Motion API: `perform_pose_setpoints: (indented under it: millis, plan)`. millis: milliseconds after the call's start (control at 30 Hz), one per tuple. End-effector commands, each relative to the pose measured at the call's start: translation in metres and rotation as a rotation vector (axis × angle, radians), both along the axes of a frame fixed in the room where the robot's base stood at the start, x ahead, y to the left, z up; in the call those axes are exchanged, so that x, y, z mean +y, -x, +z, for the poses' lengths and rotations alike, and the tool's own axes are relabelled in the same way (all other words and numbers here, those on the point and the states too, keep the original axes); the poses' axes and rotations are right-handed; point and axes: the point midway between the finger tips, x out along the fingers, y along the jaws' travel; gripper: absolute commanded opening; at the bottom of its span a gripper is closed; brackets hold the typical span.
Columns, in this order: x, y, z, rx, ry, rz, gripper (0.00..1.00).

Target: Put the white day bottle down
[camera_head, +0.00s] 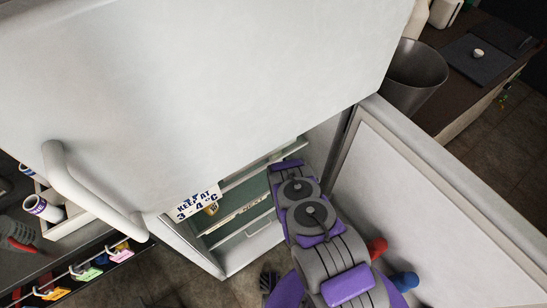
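My purple and grey arm reaches into the open lower compartment of a white fridge (215,75). Its far end passes behind the fridge's upper front, so my gripper's fingers are hidden. No white day bottle can be made out in the fridge or at my arm's end, and whether my gripper holds one cannot be seen. Inside, a greenish shelf (262,187) carries a strip reading "NEXT" (252,203). A small brownish item (211,209) shows partly behind a "KEEP AT 3-4°C" sign (196,203).
The fridge door (440,190) stands open close to the right of my arm. A curved handle (85,190) juts out at left. White cylinders with dark labels (42,208) lie in a tray at far left, above coloured padlocks (90,272). A grey bin (414,76) stands behind the door.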

Motion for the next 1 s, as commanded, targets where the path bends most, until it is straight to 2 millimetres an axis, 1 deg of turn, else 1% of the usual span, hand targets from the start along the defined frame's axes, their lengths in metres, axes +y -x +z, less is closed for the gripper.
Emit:
perform_pose_setpoints:
  millis: [33, 233, 267, 500, 533, 1000]
  plan:
    - [0.0003, 0.0022, -0.004, -0.001, 0.0, 0.001, 0.2]
    - [0.0002, 0.002, -0.0016, -0.002, 0.0, 0.002, 0.2]
    - [-0.0002, 0.0019, -0.0017, -0.002, -0.001, 0.002, 0.63]
    - [-0.002, 0.0017, -0.0011, -0.002, -0.005, 0.001, 0.86]
    - [-0.0017, 0.0016, -0.0012, -0.002, -0.004, 0.001, 0.87]
    - [-0.0018, 0.0049, -0.0013, -0.002, -0.001, 0.0, 0.87]
